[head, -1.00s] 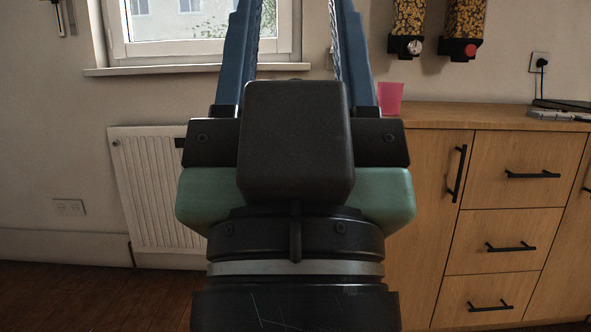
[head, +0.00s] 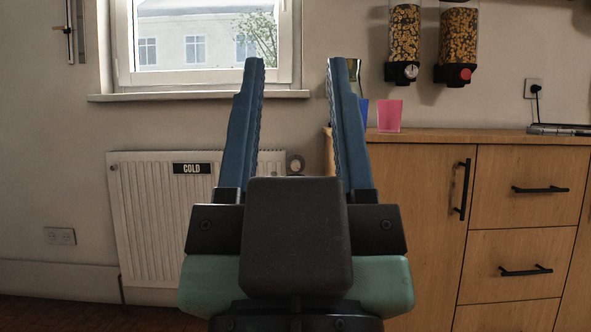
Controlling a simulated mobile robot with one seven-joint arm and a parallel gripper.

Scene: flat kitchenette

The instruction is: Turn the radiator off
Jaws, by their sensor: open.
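The white ribbed radiator (head: 150,225) stands against the wall below the window, left of centre. A black label reading COLD (head: 191,168) is on its upper front. A round grey knob (head: 296,164) shows at its upper right end, seen between my fingers. My gripper (head: 296,62) is open and empty, with its two blue fingers pointing up and away from me. It is in front of the radiator's right end and hides part of it. I cannot tell how far the fingers are from the knob.
A wooden cabinet (head: 415,200) with black handles stands right of the radiator. A pink cup (head: 389,116) is on its top, with a blue item (head: 364,112) partly hidden behind my finger. The window sill (head: 200,96) juts out above the radiator. Floor shows at lower left.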

